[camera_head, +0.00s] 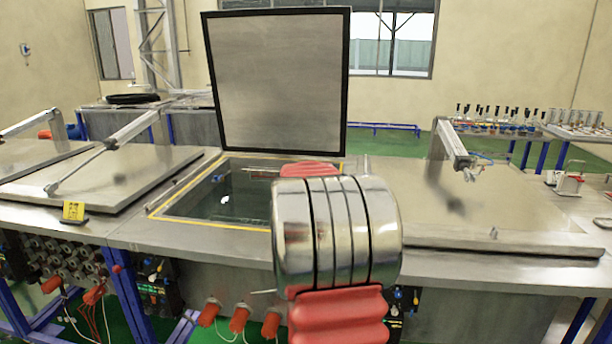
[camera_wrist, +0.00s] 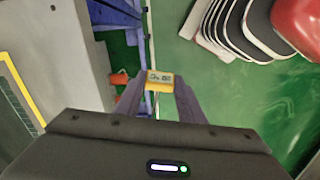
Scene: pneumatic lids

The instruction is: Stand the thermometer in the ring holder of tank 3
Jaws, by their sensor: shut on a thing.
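My gripper (camera_wrist: 159,88) is shut on a small yellow thing with a grey display, which looks like the thermometer (camera_wrist: 160,77). Its face points at the wrist camera, and the rest of it is hidden behind the face. In the head view my arm covers the gripper and the yellow thing. The middle tank (camera_head: 180,208) is open, with dark liquid inside and a yellow-edged rim. Its lid (camera_head: 278,85) stands raised behind it. I cannot make out a ring holder or read which tank is number 3.
Closed lids lie on the left tank (camera_head: 95,182) and the right tank (camera_head: 500,215). A yellow tag (camera_head: 74,211) stands on the left ledge. Orange-red handles (camera_head: 240,318) stick out below the front edge. Green floor (camera_wrist: 190,95) lies beside the tanks. A bottle rack (camera_head: 495,124) stands at back right.

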